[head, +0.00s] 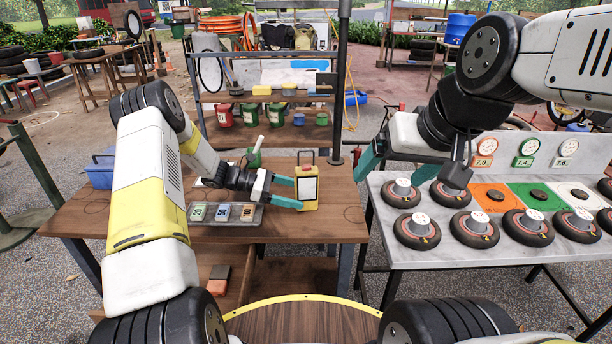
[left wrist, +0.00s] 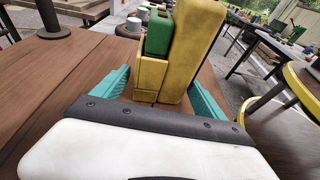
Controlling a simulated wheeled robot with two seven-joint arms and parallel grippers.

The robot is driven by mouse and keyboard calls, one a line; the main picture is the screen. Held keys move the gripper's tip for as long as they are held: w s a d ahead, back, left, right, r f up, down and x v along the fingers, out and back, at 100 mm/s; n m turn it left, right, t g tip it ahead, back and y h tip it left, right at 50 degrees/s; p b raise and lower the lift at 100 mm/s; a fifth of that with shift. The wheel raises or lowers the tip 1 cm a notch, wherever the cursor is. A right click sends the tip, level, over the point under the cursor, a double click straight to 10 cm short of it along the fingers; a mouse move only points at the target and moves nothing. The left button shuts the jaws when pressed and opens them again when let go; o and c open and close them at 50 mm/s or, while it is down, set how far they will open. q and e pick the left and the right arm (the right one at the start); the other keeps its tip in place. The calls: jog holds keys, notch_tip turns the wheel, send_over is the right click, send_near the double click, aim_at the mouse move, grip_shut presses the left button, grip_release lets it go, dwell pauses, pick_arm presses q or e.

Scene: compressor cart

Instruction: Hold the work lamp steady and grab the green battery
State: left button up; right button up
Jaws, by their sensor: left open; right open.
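The yellow work lamp (head: 306,187), with a pale front panel and a handle on top, stands upright on the wooden table. In the left wrist view the lamp (left wrist: 188,50) shows its yellow back, with the green battery (left wrist: 158,33) seated in a yellow holder on it. The battery is hidden in the head view. My left gripper (head: 297,194) is open at the lamp, a finger on either side of its lower part; contact cannot be told. My right gripper (head: 388,178) is open and empty, in the air right of the lamp, near the grey table's left edge.
A tray (head: 252,221) with green, blue and orange pieces lies left of the lamp. A dark post (head: 340,90) stands behind it. The grey table (head: 400,256) on the right holds several wheel-like discs. The wooden table's front right is clear.

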pick_arm(q)
jog(key=shift+x, duration=1.3)
jog(key=c, duration=0.8)
